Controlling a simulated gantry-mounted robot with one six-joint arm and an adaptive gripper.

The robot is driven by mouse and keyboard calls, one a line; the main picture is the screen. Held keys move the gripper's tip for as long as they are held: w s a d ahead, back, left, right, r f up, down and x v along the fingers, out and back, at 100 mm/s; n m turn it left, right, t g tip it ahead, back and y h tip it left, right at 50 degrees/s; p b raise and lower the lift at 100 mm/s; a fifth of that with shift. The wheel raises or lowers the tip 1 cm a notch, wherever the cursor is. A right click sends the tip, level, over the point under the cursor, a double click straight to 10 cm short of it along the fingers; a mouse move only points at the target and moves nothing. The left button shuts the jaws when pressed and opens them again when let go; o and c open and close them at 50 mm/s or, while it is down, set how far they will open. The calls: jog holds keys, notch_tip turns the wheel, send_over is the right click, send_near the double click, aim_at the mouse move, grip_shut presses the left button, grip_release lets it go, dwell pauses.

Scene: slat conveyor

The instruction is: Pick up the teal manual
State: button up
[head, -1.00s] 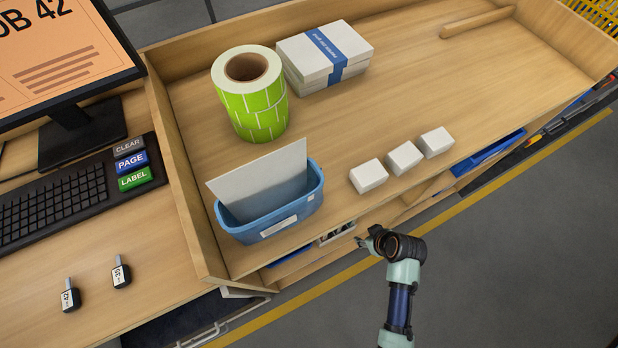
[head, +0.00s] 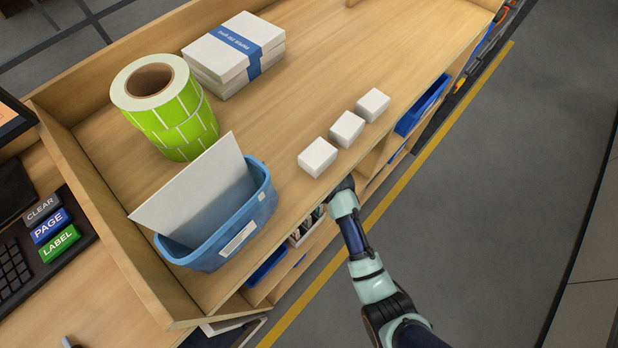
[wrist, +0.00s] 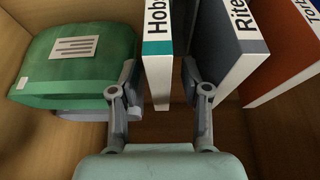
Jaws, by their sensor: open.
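The teal manual (wrist: 157,48) stands upright in the wrist view, its spine white with a teal band and text starting "Hob". My gripper (wrist: 160,78) is open, with one finger on each side of the manual's spine. The left finger lies between the manual and a green box; the right finger is near the grey manual (wrist: 232,55) marked "Rite". Whether either finger touches is unclear. In the head view my arm reaches in under the bench top, and the fingers are hidden there.
The green box (wrist: 75,62) is close on the left, and an orange manual (wrist: 283,50) stands to the right. Wooden cubby walls surround them. Above, the bench holds a blue bin (head: 215,255), small white boxes (head: 346,129) and a green label roll (head: 165,108).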

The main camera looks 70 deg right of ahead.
jog(key=x, duration=0.2)
jog(key=shift+f, duration=0.5)
jog(key=shift+f, duration=0.25)
grip_shut()
